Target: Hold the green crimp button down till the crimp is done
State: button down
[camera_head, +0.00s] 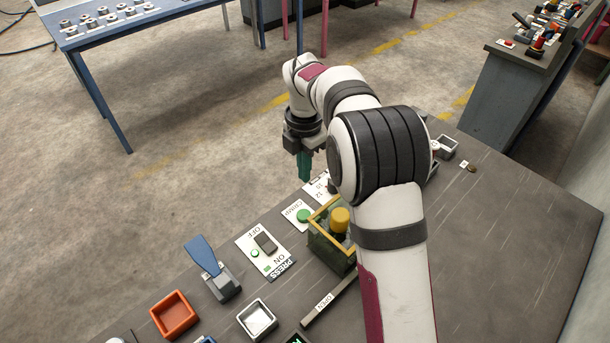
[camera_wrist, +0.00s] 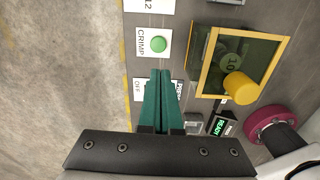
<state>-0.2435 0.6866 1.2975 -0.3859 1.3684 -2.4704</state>
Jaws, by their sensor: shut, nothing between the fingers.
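The green crimp button (camera_head: 303,215) sits on a white plate marked CRIMP, near the table's far edge. It shows whole and uncovered in the wrist view (camera_wrist: 158,44). My gripper (camera_head: 305,180) has teal fingers pointing down and appears above the table, apart from the button. In the wrist view the fingertips (camera_wrist: 159,72) are together and empty, just below the button in the picture. The crimp press (camera_head: 325,250) is a green box with a yellow frame and a yellow knob (camera_head: 340,219). A small display (camera_wrist: 219,126) reads READY in green.
Left of the crimp plate is a press switch plate (camera_head: 265,250) marked OFF and ON; my fingers partly hide it in the wrist view. A blue-handled lever (camera_head: 208,262), an orange tray (camera_head: 174,316) and a light square tray (camera_head: 257,319) stand farther left.

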aim_at(304, 215)
jog(key=shift+w+a+f, duration=0.1)
jog(key=shift+w+f, duration=0.05)
notch_tip(304, 215, down, 14)
jog(key=shift+r, duration=0.1)
dwell(0.6)
